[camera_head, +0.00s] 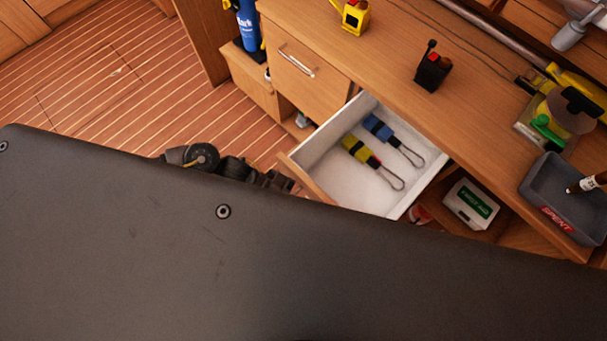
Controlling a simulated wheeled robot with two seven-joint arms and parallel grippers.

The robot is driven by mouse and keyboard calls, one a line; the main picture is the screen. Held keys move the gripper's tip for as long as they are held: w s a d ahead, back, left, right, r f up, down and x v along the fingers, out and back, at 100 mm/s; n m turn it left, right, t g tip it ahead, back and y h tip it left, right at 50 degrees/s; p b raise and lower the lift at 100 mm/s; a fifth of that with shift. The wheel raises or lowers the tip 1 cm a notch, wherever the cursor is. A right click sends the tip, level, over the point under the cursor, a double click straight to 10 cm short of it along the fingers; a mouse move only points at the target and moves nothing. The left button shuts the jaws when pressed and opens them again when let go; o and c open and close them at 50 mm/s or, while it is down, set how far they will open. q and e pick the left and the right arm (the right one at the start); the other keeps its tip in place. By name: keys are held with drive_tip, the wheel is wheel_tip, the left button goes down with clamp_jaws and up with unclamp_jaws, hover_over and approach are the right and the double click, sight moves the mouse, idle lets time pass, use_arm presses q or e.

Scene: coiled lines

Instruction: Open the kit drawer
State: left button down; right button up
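The kit drawer (335,185) stands pulled out from the wooden cabinet, its white inside open to view. A blue-and-black strap with a metal loop (379,129) and a yellow-and-black one (361,152) lie in it. My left gripper (280,182) is at the drawer's wooden front, at its left end. Its fingers are dark, small and partly hidden, so I cannot tell whether they grip or touch the drawer. The lower part of the drawer front is hidden by a dark form in the foreground. My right gripper is not in view.
A closed drawer with a metal handle (297,60) is left of the open one. A first-aid box (471,204) sits on a shelf to the right. The counter holds a black device (432,70), a yellow item (354,16) and a grey tray (566,218). Plank floor (110,80) is clear at left.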

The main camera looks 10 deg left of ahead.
use_arm(q)
drive_tip(key=shift+s, duration=0.3)
drive_tip(key=c, duration=1.5)
unclamp_jaws()
drive_tip(key=shift+w, duration=0.1)
drive_tip(key=shift+a, duration=0.15)
drive_tip(key=shift+b+v, duration=1.45)
drive_tip(key=shift+v, duration=3.9)
